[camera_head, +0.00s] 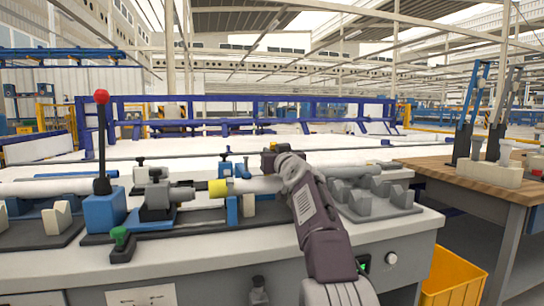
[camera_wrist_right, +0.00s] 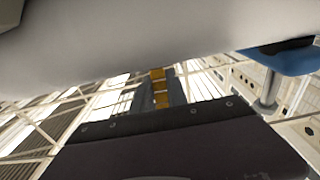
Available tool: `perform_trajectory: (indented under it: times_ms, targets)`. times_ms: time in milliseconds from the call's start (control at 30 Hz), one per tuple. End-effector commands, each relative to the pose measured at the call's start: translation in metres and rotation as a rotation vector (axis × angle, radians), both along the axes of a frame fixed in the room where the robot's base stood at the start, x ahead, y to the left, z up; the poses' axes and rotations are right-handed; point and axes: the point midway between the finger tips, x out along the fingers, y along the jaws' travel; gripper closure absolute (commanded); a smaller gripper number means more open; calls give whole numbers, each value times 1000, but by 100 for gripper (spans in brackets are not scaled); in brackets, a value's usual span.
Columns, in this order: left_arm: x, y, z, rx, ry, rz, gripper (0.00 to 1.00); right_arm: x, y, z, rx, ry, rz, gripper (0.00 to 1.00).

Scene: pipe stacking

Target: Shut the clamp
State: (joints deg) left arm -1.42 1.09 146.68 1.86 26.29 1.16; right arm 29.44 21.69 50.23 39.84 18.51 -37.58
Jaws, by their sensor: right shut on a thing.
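A white pipe (camera_head: 258,185) with a yellow band (camera_head: 217,188) lies level over the workbench. Its left end meets a grey coupling (camera_head: 158,196) on a blue fixture. My right gripper (camera_head: 280,163) is shut on the pipe toward its right part; the pipe fills the top of the right wrist view (camera_wrist_right: 150,45). A blue clamp-like bracket (camera_head: 232,206) stands at the pipe just left of my gripper; I cannot tell whether it is open or shut. A black lever with a red ball (camera_head: 101,97) stands upright on a blue block (camera_head: 104,212). My left gripper is out of view.
Grey pipe cradles (camera_head: 365,203) sit at the right of the workbench. A green knob (camera_head: 120,238) is near the front edge. A wooden table (camera_head: 440,170) with upright levers stands right, and a yellow bin (camera_head: 452,278) is below it.

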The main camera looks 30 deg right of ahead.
Motion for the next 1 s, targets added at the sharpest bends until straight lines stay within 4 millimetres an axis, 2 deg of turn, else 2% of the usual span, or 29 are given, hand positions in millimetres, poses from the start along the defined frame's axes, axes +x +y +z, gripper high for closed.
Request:
perform_trajectory:
  times_ms: [100, 133, 200, 567, 800, 1000]
  targets:
    - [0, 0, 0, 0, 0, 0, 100, 0, 0, -2, 1, 4, 1, 100]
    - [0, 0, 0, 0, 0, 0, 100, 0, 0, -2, 1, 5, 2, 76]
    - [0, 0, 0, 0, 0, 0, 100, 0, 0, -2, 1, 5, 2, 60]
    - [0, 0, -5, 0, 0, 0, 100, -5, 2, -3, 1, 3, 1, 60]
    - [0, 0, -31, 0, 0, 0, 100, -47, 15, -9, 0, 2, 0, 60]
    - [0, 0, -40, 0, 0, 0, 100, -78, 24, -8, 0, 3, -1, 60]
